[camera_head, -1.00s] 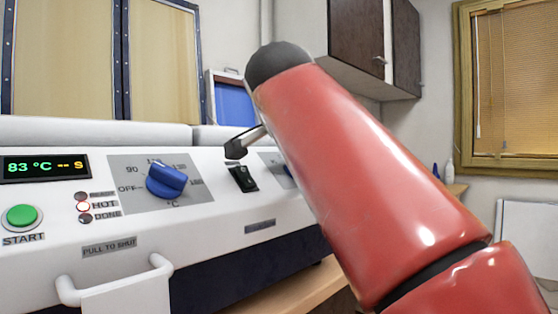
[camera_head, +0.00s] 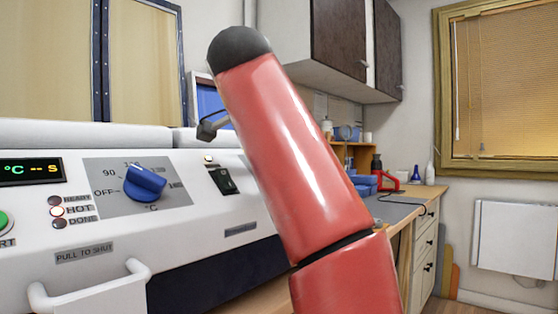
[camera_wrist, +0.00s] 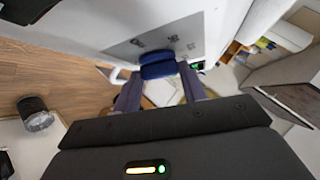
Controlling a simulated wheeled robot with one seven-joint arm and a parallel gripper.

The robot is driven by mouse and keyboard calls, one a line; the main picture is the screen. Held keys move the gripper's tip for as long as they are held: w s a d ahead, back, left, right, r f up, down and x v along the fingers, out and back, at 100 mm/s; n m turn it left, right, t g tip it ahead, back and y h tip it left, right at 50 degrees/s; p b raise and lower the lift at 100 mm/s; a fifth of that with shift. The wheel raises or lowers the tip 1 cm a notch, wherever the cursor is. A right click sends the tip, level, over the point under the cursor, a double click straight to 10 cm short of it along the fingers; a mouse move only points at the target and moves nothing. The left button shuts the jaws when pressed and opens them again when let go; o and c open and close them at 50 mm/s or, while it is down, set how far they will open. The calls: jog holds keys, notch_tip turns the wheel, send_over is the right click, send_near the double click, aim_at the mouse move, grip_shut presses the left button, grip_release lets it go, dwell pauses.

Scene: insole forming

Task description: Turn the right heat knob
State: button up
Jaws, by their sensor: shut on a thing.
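The right heat knob (camera_wrist: 158,68) is blue and shows in the wrist view on the machine's grey dial plate. My gripper (camera_wrist: 159,78) has its two fingers on either side of this knob and is shut on it. In the head view my red arm hides the right knob and my gripper. The left heat knob (camera_head: 145,183), also blue, sits free on its dial plate between OFF and the right-hand marks. The knob's pointer mark in the wrist view is too small to read.
The white machine front carries a black rocker switch (camera_head: 223,181), status lamps with HOT lit red, and a green start button (camera_head: 3,222). A pull handle (camera_head: 90,290) sticks out below. A workbench (camera_head: 390,210) with tools stands behind at right.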

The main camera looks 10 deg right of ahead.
jog(key=shift+f, duration=0.1)
dwell(0.5)
jog(key=o, duration=1)
